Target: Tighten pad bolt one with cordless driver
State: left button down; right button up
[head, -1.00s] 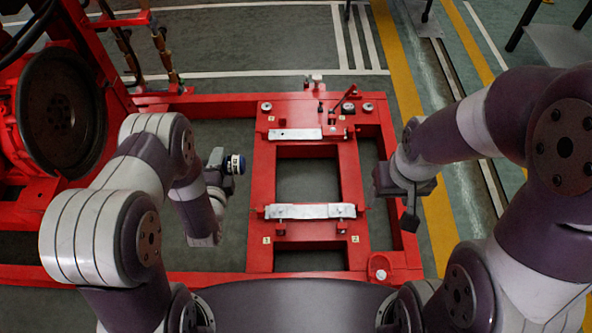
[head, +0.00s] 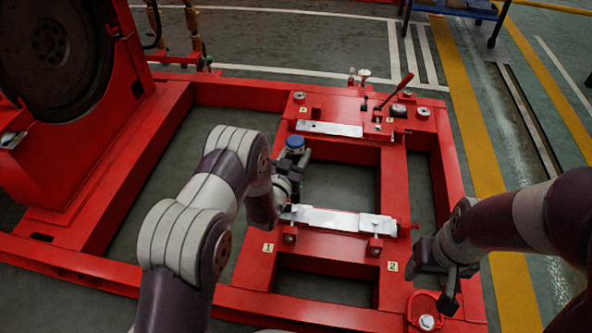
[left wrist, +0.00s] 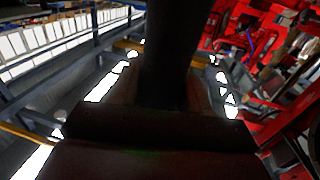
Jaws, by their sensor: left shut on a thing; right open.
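My left gripper (head: 285,190) is shut on the cordless driver (head: 295,146), a dark tool with a blue end. It is over the left end of the near silver pad (head: 335,219), by the "1" label (head: 268,247). A bolt block (head: 289,236) sits in front of that pad end. The driver's tip is hidden behind my arm, so I cannot tell whether it touches a bolt. In the left wrist view, a dark shape (left wrist: 170,55) fills the middle. My right gripper (head: 449,278) is open and empty, right of the "2" label (head: 392,266).
The red base frame (head: 145,140) has open gaps between its beams. A far silver pad (head: 330,128) and a red-handled lever (head: 398,88) are at its back. A large dark flywheel (head: 55,45) stands at the left.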

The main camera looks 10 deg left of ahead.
pick_arm(q)
jog(key=shift+r, duration=0.35)
jog(key=shift+r+p, duration=0.2)
jog(key=shift+p, duration=0.25)
notch_tip(320, 180, down, 5)
jog(key=b, duration=0.3)
jog(key=shift+b, duration=0.4)
jog(key=shift+s, duration=0.1)
jog(key=shift+f, duration=0.15)
